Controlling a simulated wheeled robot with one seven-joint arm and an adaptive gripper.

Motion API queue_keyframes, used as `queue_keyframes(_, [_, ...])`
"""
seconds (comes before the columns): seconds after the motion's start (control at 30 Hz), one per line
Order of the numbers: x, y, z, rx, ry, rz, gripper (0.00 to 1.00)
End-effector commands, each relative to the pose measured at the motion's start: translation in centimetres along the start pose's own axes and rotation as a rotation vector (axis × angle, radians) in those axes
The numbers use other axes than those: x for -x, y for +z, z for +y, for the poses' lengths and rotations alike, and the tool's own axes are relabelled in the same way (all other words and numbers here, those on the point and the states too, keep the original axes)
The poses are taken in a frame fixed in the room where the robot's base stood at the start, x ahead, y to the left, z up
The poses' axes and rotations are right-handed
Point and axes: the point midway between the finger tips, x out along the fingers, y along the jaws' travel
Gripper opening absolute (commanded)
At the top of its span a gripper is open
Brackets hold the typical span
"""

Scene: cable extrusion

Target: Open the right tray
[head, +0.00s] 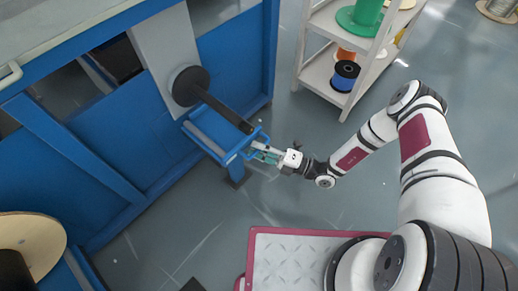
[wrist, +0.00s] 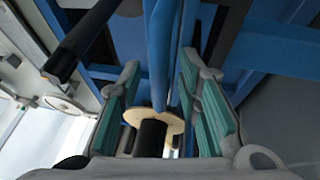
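The right tray (head: 207,143) is a blue frame under a black spindle on the blue machine, with a blue handle bar at its outer end. My gripper (head: 262,153) is at that outer end in the head view. In the wrist view, my gripper's teal fingers (wrist: 163,108) stand wide apart, with a blue bar (wrist: 160,45) running between them. There is a gap on both sides of the bar, and the fingers do not visibly clamp it. The exact contact is hidden in the head view.
The black spindle (head: 222,108) juts out above the tray, close to my gripper; it also shows in the wrist view (wrist: 85,40). A white shelf (head: 322,75) with spools stands at upper right. A wooden spool (head: 32,243) is at lower left. Open floor lies below the tray.

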Motion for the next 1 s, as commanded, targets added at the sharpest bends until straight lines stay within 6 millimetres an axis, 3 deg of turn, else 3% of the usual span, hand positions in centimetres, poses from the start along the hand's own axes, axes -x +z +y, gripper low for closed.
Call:
queue_keyframes(0.2, [0.0, 0.0, 0.0, 0.0, 0.0, 0.0, 0.29])
queue_keyframes(0.33, [0.0, 0.0, 0.0, 0.0, 0.0, 0.0, 0.0])
queue_keyframes(0.73, [0.8, -0.3, 0.2, -0.002, 0.0, -0.002, 0.0])
queue_keyframes(0.87, [2.7, -1.0, 0.5, -0.004, -0.001, -0.005, 0.0])
queue_keyframes(1.0, [5.9, -2.3, 1.2, -0.004, -0.001, -0.008, 0.0])
